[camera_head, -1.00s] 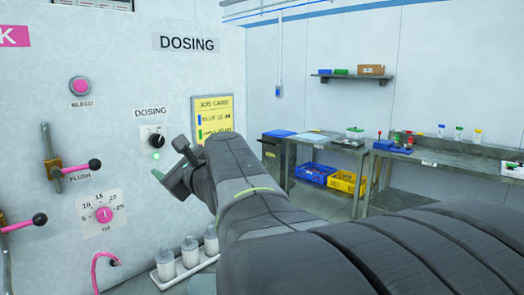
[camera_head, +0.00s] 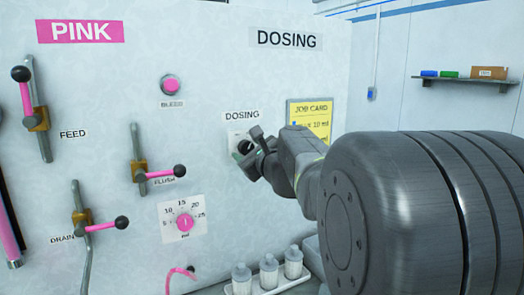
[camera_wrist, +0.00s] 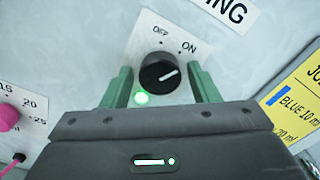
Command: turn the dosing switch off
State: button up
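The dosing switch (camera_wrist: 160,72) is a black round knob with a white pointer line on a white plate marked OFF and ON. My gripper (camera_wrist: 163,88) is open, with one green finger on each side of the knob and gaps visible; I cannot tell how near the fingertips are to the panel. In the head view my gripper (camera_head: 250,152) is at the switch plate (camera_head: 238,140) under the DOSING label and hides most of it.
A yellow job card (camera_head: 311,116) hangs right of the switch, partly behind my arm. A pink ml dial (camera_head: 184,222), a flush lever (camera_head: 160,174) and a bleed button (camera_head: 171,85) are to the left. White bottles (camera_head: 268,271) stand in a tray below.

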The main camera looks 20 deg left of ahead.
jog(key=c, duration=0.8)
jog(key=shift+f, duration=0.1)
jog(key=shift+n+b, duration=0.65)
jog(key=shift+n, duration=0.05)
jog(key=n+b, duration=0.6)
jog(key=n, duration=0.2)
jog(key=shift+n+b, duration=0.75)
jog(key=shift+n, duration=0.55)
